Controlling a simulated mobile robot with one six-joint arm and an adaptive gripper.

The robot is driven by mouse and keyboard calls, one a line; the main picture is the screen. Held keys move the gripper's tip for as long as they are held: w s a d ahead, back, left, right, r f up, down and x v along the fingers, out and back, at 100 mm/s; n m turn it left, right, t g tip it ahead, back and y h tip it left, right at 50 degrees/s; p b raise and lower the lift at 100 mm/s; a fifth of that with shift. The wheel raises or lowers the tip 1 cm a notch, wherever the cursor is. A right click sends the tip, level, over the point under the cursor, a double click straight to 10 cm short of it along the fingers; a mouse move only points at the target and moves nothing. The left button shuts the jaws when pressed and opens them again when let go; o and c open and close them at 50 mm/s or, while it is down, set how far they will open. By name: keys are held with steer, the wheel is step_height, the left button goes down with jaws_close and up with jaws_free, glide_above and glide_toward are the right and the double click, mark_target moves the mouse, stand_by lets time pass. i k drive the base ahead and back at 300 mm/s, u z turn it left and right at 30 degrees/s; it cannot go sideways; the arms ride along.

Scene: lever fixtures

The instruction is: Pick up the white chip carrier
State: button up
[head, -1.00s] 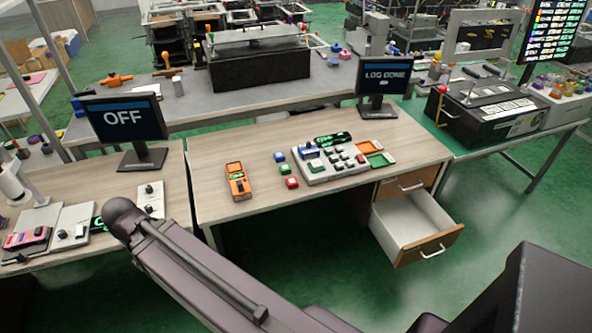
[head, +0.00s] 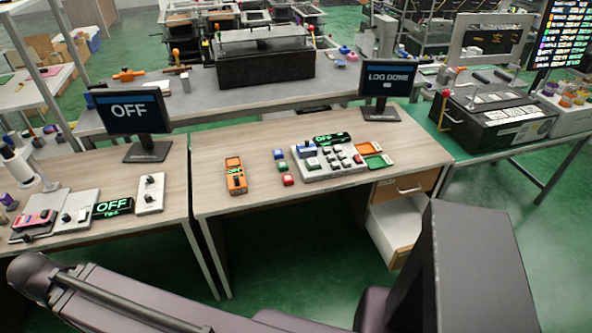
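I cannot pick out the white chip carrier with certainty in the head view. Small pale pieces (head: 514,111) lie on top of the black machine (head: 490,128) at the right, too small to identify. A pale grey keypad board (head: 330,163) with dark and coloured keys sits on the middle desk. My gripper is out of view. Only dark links of my arm show, along the bottom and at the lower right, well apart from the desk tops.
The middle desk (head: 215,204) holds an orange handheld device (head: 235,176) and small coloured buttons. Its open drawer (head: 395,222) is partly hidden by my arm. Monitors reading OFF (head: 127,111) and LOG DONE (head: 387,78) stand behind. Green floor (head: 545,240) is clear at the right.

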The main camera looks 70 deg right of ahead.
mark_target(313, 162)
steer(key=i, duration=1.55)
steer(key=z, duration=4.1)
steer(key=i, duration=0.1)
steer(key=u, duration=1.45)
